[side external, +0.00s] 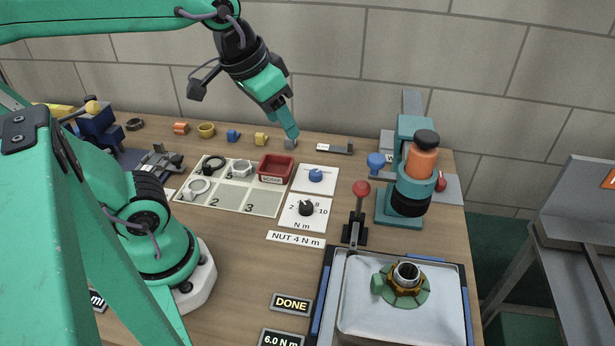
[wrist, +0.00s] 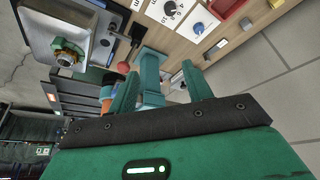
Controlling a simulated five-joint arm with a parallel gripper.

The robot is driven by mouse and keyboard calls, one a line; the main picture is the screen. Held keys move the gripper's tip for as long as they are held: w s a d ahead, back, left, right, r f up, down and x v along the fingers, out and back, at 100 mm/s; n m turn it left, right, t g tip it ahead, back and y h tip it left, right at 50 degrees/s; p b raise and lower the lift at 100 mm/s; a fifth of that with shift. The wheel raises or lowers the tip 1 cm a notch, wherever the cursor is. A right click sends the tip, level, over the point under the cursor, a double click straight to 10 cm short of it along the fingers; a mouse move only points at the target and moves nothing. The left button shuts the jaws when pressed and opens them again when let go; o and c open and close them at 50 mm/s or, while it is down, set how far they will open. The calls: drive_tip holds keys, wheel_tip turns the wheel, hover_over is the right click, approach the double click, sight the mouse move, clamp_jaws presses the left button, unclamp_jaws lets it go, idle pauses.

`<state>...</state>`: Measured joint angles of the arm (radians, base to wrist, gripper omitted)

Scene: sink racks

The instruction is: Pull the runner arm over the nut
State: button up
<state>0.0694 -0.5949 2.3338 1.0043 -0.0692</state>
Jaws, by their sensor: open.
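The runner, an orange cylinder (side external: 421,158) with black ends on a teal arm and post (side external: 400,205), stands upright at the right back in the side view. A blue knob (side external: 376,160) sits at its left. The brass-coloured nut (side external: 407,274) sits on a green flanged part in the metal tray, in front of and apart from the runner. My gripper (side external: 291,132) is open and empty, high above the back of the bench, left of the runner. In the wrist view its fingers (wrist: 160,72) are spread, with teal runner parts seen between them; the nut (wrist: 66,57) shows at upper left.
A red-knobbed lever (side external: 361,188) stands between the runner and dial cards. The tray (side external: 345,310) fills the front right. A red scrap bin (side external: 276,169), a numbered mat (side external: 228,195) and several small coloured parts lie left.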

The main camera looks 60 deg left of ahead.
drive_tip(key=w+d+r+g, duration=0.2)
drive_tip(key=w+d+r, duration=0.1)
drive_tip(key=w+d, duration=0.25)
drive_tip(key=g, duration=0.2)
approach(377, 158)
drive_tip(key=shift+a+f, duration=0.25)
drive_tip(key=shift+a, duration=0.3)
drive_tip(key=shift+w+d+g, duration=0.3)
drive_tip(key=shift+d, duration=0.3)
drive_tip(key=shift+f, duration=0.15)
drive_tip(key=shift+f, duration=3.75)
clamp_jaws()
